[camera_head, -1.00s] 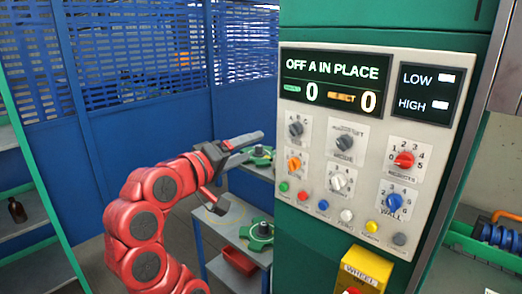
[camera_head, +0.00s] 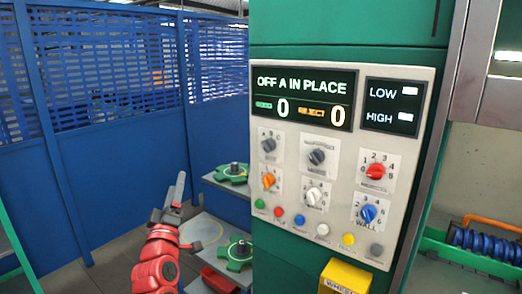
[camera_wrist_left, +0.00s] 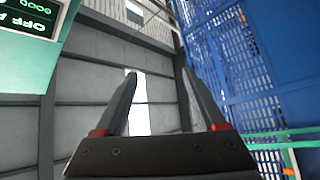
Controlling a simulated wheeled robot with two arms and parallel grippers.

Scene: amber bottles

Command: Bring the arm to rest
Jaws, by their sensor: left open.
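My left arm is red and comes in at the lower left of the head view. My left gripper (camera_head: 179,196) points upward, left of the control panel and clear of it. In the left wrist view the gripper (camera_wrist_left: 160,95) shows two dark fingers spread apart with nothing between them. My right gripper is in neither view. The control panel (camera_head: 342,150) on the green cabinet has a display reading "OFF A IN PLACE" with two zeros. Its knobs and buttons are untouched by the gripper.
Green round parts sit on the shelves beside the cabinet, one upper (camera_head: 233,173) and one lower (camera_head: 237,252). A red bin (camera_head: 217,281) is below. A yellow box (camera_head: 345,277) juts out under the panel. A blue mesh fence (camera_head: 100,80) stands behind.

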